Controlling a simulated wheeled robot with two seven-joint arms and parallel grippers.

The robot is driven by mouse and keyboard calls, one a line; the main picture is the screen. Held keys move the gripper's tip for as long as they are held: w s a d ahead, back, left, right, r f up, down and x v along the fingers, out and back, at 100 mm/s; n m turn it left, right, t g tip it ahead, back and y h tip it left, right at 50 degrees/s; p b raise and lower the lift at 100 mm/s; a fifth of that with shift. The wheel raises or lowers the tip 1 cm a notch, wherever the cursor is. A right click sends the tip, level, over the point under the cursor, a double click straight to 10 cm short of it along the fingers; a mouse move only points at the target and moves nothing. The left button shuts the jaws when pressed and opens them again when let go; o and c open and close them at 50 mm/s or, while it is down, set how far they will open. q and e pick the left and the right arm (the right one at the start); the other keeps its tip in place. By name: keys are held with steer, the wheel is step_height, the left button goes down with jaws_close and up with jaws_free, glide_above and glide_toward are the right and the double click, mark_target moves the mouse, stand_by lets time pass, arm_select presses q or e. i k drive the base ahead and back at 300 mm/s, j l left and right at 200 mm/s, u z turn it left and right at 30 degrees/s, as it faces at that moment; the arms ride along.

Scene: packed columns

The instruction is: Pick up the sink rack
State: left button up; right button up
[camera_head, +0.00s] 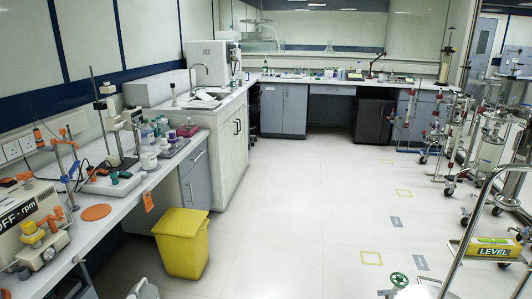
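A sink (203,98) with a curved grey tap (199,76) is set in the white counter at the left back. A small dark shape lies at the sink. It is too small to tell whether it is the sink rack, and I cannot pick out a rack for certain anywhere else. Neither of my grippers is clearly in view. Only rounded white parts, which may be my own, show at the bottom edge.
A yellow bin (181,243) stands on the floor beside the left bench (133,191). Bottles and instruments crowd that bench. Metal column frames on wheels (490,150) line the right side. A yellow level (491,247) is at the lower right. The middle floor is clear.

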mark_target(202, 95)
steer(key=i, duration=1.1)
steer(key=i+l+z, duration=0.1)
steer(key=i, duration=1)
steer(key=i+z, duration=0.1)
steer(key=i, duration=0.95)
steer(key=i+j, duration=0.2)
steer(key=i, duration=0.9)
steer(key=i+l, duration=0.1)
steer(key=i, duration=1.35)
steer(key=i+l, duration=0.1)
steer(key=i, duration=1.35)
steer(key=i+u, duration=0.4)
steer(key=i+l+u, duration=0.2)
steer(key=i+u, duration=0.15)
steer(key=i+l+u, duration=0.25)
steer(key=u, duration=0.15)
steer(key=i+l+u, duration=0.15)
steer(key=u, duration=0.25)
steer(key=i+l+u, duration=0.5)
steer(key=u, duration=0.3)
steer(key=i+l+u, duration=0.1)
steer(key=l+u, duration=0.25)
steer(key=i+l+u, duration=0.1)
steer(key=l+u, duration=0.15)
steer(key=l, duration=0.2)
steer(key=i+l+u, duration=0.1)
steer(key=l+u, duration=0.15)
steer(key=l, duration=0.15)
